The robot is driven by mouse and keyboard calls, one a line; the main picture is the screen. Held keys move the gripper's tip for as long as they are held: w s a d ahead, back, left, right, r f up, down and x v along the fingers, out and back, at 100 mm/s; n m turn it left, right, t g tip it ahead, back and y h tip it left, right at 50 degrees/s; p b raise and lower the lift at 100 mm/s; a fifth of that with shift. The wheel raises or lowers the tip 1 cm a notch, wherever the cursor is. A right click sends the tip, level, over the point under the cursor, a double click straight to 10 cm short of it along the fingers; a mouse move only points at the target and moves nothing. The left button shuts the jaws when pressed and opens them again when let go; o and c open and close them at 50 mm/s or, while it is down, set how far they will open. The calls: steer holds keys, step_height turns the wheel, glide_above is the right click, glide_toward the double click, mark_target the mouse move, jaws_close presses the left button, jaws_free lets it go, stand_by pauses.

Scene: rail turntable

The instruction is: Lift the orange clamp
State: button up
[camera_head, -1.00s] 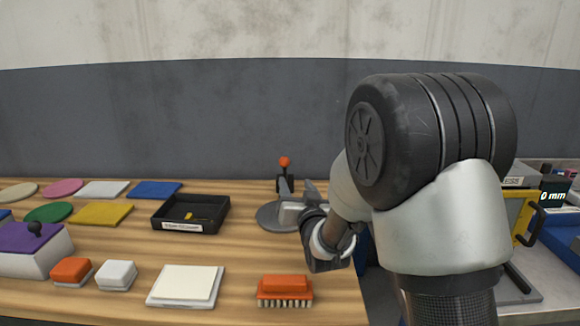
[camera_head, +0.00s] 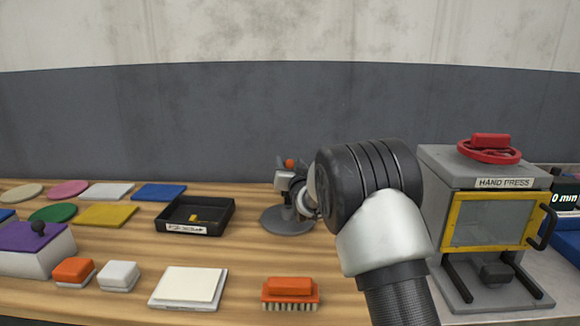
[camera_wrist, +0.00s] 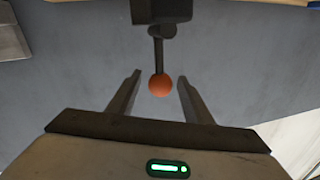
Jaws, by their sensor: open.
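The orange clamp shows as an orange ball (camera_head: 289,163) on the stand at the back of the wooden table. In the wrist view the orange ball (camera_wrist: 160,86) sits at the end of a thin dark rod (camera_wrist: 158,54) that comes from a dark block (camera_wrist: 161,11). My gripper (camera_wrist: 158,82) is open, with one finger on each side of the ball and a gap on both sides. In the head view my gripper (camera_head: 287,178) is at the ball, partly hidden by my wrist. The clamp's lower part is mostly hidden behind my arm.
A grey round base (camera_head: 279,222) stands under the clamp. A black tray (camera_head: 166,217) is to its left and an orange brush (camera_head: 290,290) in front. A hand press (camera_head: 437,180) with a yellow-framed door stands to the right of my arm. Coloured pads and blocks fill the left side.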

steer(key=shift+w, duration=0.1)
jaws_close()
steer(key=shift+r, duration=0.1)
